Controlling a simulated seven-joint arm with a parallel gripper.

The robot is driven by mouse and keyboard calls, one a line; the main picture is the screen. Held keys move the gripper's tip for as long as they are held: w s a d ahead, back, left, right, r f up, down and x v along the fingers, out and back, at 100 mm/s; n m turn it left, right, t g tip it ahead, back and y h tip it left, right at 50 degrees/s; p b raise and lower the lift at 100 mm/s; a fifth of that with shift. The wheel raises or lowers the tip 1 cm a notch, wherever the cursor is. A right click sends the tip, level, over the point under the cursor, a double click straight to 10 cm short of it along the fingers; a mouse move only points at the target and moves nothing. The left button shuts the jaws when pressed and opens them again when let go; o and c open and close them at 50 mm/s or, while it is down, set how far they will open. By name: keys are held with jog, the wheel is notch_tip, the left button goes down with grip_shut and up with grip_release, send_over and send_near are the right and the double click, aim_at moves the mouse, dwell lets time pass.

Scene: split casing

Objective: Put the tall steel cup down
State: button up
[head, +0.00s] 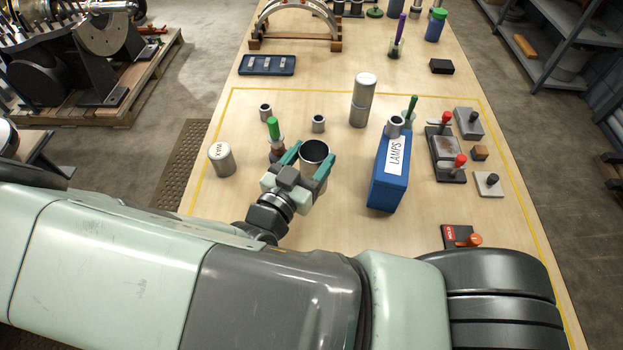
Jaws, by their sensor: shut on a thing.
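The tall steel cup (314,152) is between the teal fingers of my gripper (307,163), near the middle of the yellow-outlined area. Its dark open mouth faces up towards the camera and it looks roughly upright. My gripper is shut on it, one finger on each side. The fingers and palm hide much of its lower body. I cannot tell whether its base touches the table or is a little above it.
A green-topped tool (273,130) stands just left of the cup. A blue LAMPS box (385,185) stands to its right, a tall steel cylinder (361,103) behind right, a labelled can (221,160) at left. Some bare wooden table (335,220) shows in front.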

aim_at(310, 177)
jog(key=shift+f, duration=2.9)
jog(key=shift+f, duration=0.15)
jog(key=o, duration=1.5)
jog(key=shift+c, duration=0.2)
jog(key=shift+s+a, duration=0.2)
jog(key=shift+s, duration=0.1)
jog(key=v, duration=1.1)
jog(key=shift+s, duration=0.2)
jog(key=shift+w, duration=0.1)
